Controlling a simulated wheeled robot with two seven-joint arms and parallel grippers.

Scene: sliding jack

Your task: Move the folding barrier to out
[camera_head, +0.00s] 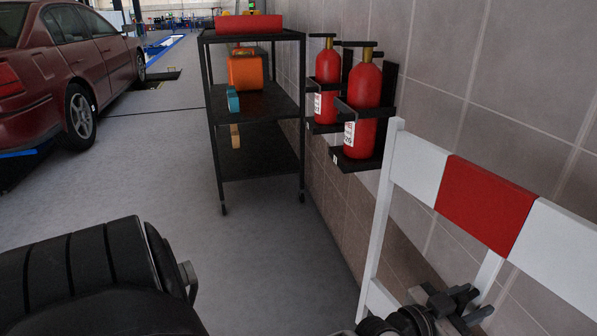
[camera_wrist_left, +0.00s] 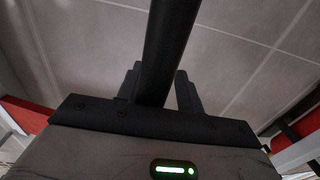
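The folding barrier (camera_head: 485,205) stands at the right of the head view, close to the tiled wall. It has a red and white board on white posts. In the left wrist view, a dark bar (camera_wrist_left: 172,40) runs up between the two fingers of this gripper (camera_wrist_left: 160,90). Little gap shows beside the bar, but I cannot tell whether the fingers press on it. Red and white pieces show at both sides there. My right gripper is not in view.
A black shelf cart (camera_head: 262,179) with a red box (camera_head: 249,24) and an orange case (camera_head: 245,72) stands ahead by the wall. Two fire extinguishers (camera_head: 364,100) hang on the wall. A dark red car (camera_head: 60,60) is at left. Floor (camera_head: 150,170) between is clear.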

